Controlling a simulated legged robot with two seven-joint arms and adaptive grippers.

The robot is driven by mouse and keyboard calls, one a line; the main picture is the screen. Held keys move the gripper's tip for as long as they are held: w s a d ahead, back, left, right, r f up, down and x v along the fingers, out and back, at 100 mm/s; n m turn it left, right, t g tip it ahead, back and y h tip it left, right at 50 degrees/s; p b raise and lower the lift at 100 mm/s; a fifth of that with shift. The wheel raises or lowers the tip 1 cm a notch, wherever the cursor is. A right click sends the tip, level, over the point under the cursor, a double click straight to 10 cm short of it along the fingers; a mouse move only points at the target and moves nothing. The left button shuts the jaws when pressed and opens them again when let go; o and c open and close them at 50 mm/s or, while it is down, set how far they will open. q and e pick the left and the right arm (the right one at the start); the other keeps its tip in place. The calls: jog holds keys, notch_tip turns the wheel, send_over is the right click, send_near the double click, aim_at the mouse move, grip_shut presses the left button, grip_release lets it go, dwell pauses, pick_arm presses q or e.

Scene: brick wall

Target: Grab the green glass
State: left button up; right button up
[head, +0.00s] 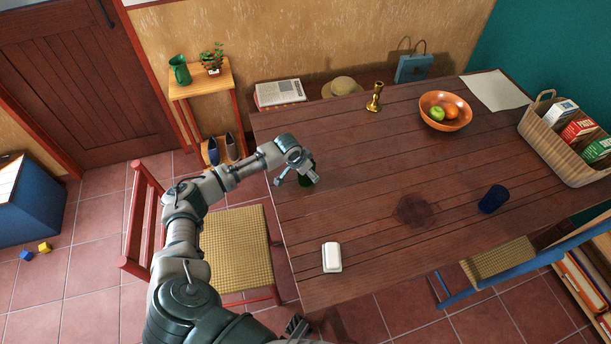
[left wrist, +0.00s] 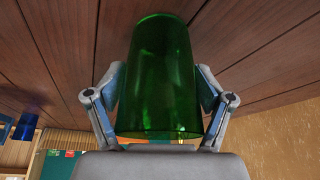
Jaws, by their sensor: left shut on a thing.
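The green glass (left wrist: 158,75) fills the middle of the left wrist view, between the two fingers of my left gripper (left wrist: 158,100). The fingers press on it from both sides. In the head view the green glass (head: 309,177) is a dark green shape by the left edge of the wooden table (head: 350,205), partly hidden by my left gripper (head: 296,178). My left gripper is shut on it. I cannot tell whether the glass touches the table.
A blue glass (head: 493,199) and a white butter dish (head: 332,257) stand on the table. Farther back are a candlestick (head: 375,97), a fruit bowl (head: 445,111) and a basket of cartons (head: 565,140). A chair (head: 236,245) is at the left edge. The table's middle is clear.

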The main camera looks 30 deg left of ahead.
pick_arm(q)
jog(key=shift+d+f, duration=0.1)
jog(key=shift+d, duration=0.1)
jog(key=shift+c, duration=1.3)
jog(key=shift+s+d, duration=0.1)
jog(key=shift+d, duration=0.05)
jog(key=shift+f, duration=0.1)
jog(key=shift+c, duration=0.2)
